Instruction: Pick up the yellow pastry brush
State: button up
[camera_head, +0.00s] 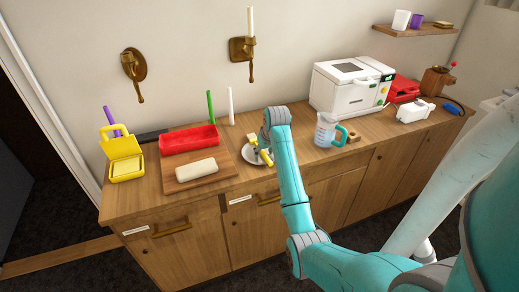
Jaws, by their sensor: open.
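A small yellow object (266,157), which looks like the pastry brush, lies at the white plate (247,155) in the middle of the counter. My arm hides part of it, so its full shape cannot be made out. My gripper (262,143) is mostly hidden beside my grey wrist, just above the plate and close to the yellow object. It is open. Whether it touches the yellow object cannot be told.
Left of the plate are a wooden board (222,172) with a pale block (197,170), a red tray (188,139) and a yellow container (124,157). A measuring jug (325,131) stands close on the right, before a white oven (349,88). Green and white upright sticks stand behind.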

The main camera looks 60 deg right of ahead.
jog(key=shift+f, duration=0.1)
jog(key=shift+c, duration=0.2)
grip_shut()
jog(key=shift+f, duration=0.1)
notch_tip(320, 180, up, 10)
jog(key=shift+r, duration=0.25)
dwell(0.4)
